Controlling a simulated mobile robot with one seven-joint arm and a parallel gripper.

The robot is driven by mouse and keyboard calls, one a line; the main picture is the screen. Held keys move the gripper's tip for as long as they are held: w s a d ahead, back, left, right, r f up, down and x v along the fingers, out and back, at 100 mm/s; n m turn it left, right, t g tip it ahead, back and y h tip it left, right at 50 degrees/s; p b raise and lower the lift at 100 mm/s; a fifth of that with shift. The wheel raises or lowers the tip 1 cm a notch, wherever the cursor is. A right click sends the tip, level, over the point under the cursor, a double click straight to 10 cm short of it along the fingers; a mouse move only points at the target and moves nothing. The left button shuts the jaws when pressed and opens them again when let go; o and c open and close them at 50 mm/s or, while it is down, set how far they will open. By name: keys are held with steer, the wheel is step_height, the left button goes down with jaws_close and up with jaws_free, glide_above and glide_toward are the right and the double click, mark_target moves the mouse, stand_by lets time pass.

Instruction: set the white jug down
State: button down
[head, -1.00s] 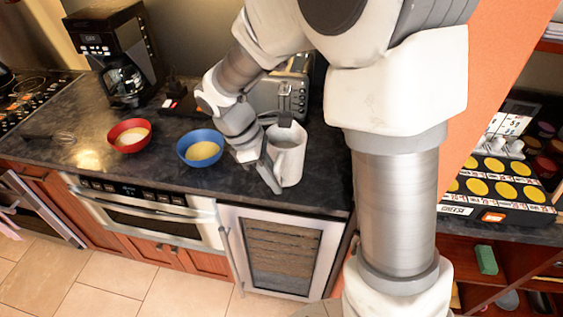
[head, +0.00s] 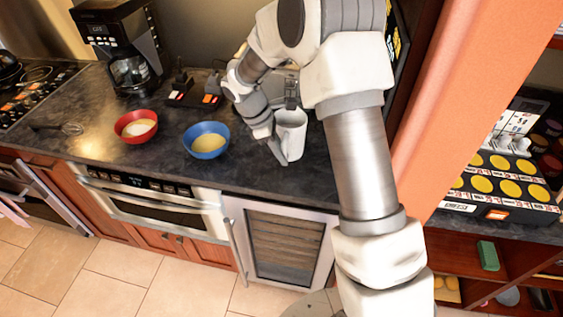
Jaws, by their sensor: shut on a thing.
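The white jug (head: 292,132) is upright at the right end of the dark countertop, above the glass-door cooler. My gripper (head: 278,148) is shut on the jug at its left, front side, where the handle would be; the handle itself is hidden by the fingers. The jug's base is close to the counter surface, and I cannot tell whether it touches. The jug's inside is mostly out of sight.
A blue bowl (head: 207,141) stands just left of my gripper, and a red bowl (head: 136,127) farther left. A coffee maker (head: 125,50) and a whisk (head: 70,128) are at the left. The counter (head: 245,176) is clear in front of the jug.

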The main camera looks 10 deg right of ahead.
steer(key=shift+f, duration=1.95)
steer(key=shift+f, duration=0.1)
steer(key=c, duration=0.8)
jaws_free()
steer(key=shift+f, duration=0.1)
